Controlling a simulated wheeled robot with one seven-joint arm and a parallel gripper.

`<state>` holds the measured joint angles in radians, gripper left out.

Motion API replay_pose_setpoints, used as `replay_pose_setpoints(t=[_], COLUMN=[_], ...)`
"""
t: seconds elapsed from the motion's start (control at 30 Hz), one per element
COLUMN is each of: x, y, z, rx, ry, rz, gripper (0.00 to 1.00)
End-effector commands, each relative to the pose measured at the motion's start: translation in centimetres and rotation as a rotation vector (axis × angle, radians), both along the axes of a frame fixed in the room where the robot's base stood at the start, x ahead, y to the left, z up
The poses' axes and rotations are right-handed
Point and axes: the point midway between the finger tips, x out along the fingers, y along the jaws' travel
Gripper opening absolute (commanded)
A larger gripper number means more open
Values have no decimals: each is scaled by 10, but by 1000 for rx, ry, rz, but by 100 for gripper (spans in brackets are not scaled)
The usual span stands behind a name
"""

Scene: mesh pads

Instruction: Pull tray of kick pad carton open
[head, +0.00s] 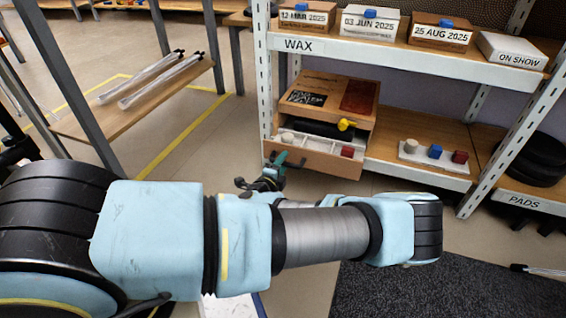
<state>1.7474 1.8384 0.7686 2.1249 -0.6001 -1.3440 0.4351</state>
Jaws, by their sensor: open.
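The kick pad carton (322,84) is a brown box on the lower shelf, with a dark label and a dark red patch on its top. Its tray (318,160) stands out from the front, so the carton is at least partly open. In the tray are a white piece (287,137) and a red block (347,151). A yellow item (346,124) shows at the carton's opening. My gripper (274,172) is small in view at the tray's front left corner, open. Whether it touches the tray cannot be told. My forearm crosses the view below.
A small white board with a beige, a blue and a dark red piece (435,152) lies right of the carton. Dated boxes (370,20) stand on the WAX shelf above. A shelf post (263,90) rises close left of the carton. A dark mat (420,285) covers the floor at lower right.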

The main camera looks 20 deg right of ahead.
Motion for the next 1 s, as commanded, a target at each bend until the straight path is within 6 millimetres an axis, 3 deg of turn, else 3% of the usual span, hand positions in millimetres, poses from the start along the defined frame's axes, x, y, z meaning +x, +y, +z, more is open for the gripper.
replay_pose_setpoints(t=[0.5,1.0], x=[-64,-73], y=[59,68], z=[21,22], rx=[1,0], ry=[1,0], rz=[-1,-1], gripper=[50,50])
